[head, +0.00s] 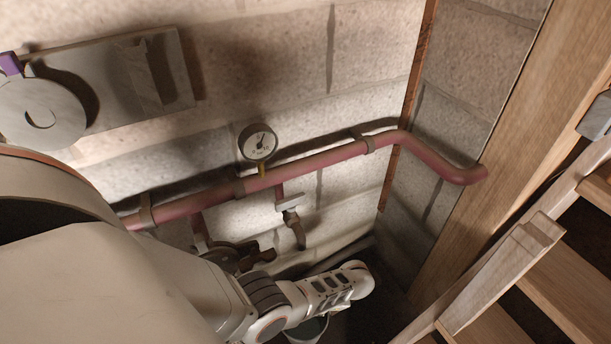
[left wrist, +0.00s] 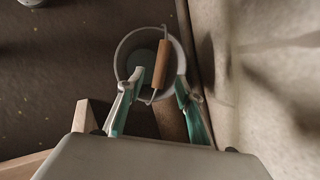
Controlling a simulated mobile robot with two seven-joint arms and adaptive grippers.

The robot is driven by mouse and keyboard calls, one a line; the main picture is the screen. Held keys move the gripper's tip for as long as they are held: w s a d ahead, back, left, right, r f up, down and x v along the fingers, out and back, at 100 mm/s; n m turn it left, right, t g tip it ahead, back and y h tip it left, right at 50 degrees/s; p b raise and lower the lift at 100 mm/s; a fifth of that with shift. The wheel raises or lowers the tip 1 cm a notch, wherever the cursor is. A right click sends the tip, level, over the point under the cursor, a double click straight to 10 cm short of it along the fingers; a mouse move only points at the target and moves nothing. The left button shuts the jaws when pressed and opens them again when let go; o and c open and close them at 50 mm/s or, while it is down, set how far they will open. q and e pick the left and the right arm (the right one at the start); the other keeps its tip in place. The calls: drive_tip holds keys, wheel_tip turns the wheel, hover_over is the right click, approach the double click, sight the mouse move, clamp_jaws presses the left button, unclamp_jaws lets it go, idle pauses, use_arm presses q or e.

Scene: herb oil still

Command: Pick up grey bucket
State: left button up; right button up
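The grey bucket (left wrist: 123,49) stands below my left gripper in the left wrist view, its round mouth facing the camera. Its wire bail with a brown wooden grip (left wrist: 162,62) lies across the mouth. My left gripper (left wrist: 160,77) is open, with one finger on each side of the wooden grip in the picture. I cannot tell how far the fingers are above it. In the head view only a bit of the bucket (head: 309,331) shows under my left arm, and the left fingers are hidden. My right gripper is not in view.
A stone block wall (left wrist: 281,70) stands close to the bucket's right in the left wrist view. A red pipe (head: 310,162) with a gauge (head: 257,142) and a tap (head: 291,204) runs along the wall. Wooden stairs (head: 505,272) stand at the right.

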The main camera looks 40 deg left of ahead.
use_arm(q)
drive_tip(key=x, duration=0.1)
drive_tip(key=b+x, duration=0.1)
drive_tip(key=x, duration=0.1)
drive_tip(key=b+x, duration=0.1)
drive_tip(key=x, duration=0.1)
drive_tip(key=shift+s+a+f, duration=0.1)
drive_tip(key=shift+s+a, duration=0.1)
drive_tip(key=shift+s, duration=0.1)
drive_tip(key=shift+w, duration=0.15)
drive_tip(key=shift+w+r, duration=0.15)
drive_tip(key=shift+r, duration=0.1)
drive_tip(key=shift+c, duration=0.4)
clamp_jaws()
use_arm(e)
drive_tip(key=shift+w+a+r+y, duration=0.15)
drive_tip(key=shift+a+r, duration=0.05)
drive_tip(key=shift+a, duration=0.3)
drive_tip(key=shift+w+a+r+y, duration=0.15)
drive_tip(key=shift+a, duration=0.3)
